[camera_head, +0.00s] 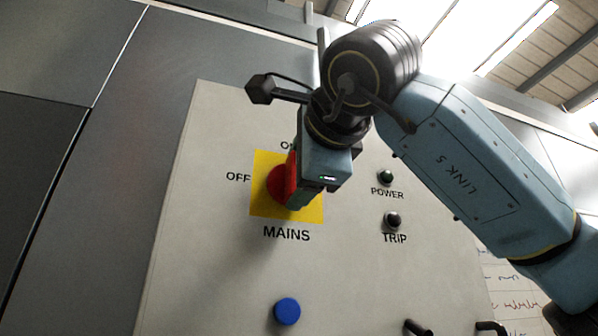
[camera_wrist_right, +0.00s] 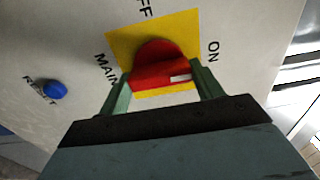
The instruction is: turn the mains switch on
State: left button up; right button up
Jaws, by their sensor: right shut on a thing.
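The mains switch (camera_head: 279,184) is a red rotary knob on a yellow plate (camera_head: 267,207) on a pale grey panel, marked OFF at its left and ON above. My right gripper (camera_head: 300,180) is at the knob and hides its right part. In the right wrist view the knob's red handle (camera_wrist_right: 155,76) sits between the two green fingers of my right gripper (camera_wrist_right: 163,82), which is shut on it. The white mark on the handle lies at its ON end, and the handle looks roughly in line with the ON label. My left gripper is not in view.
Right of the switch are a dark green POWER lamp (camera_head: 386,177) and a dark TRIP lamp (camera_head: 392,220). A blue RESET button (camera_head: 287,311) sits below the switch. Dark handles (camera_head: 418,328) stick out low on the panel. The space left of the switch is clear.

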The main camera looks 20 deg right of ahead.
dwell(0.4)
jog(key=o, duration=1)
jog(key=s+b, duration=0.1)
jog(key=s, duration=0.8)
jog(key=s+b, duration=0.1)
jog(key=s, duration=0.3)
jog(key=shift+s+d+b, duration=0.25)
jog(key=shift+b, duration=0.1)
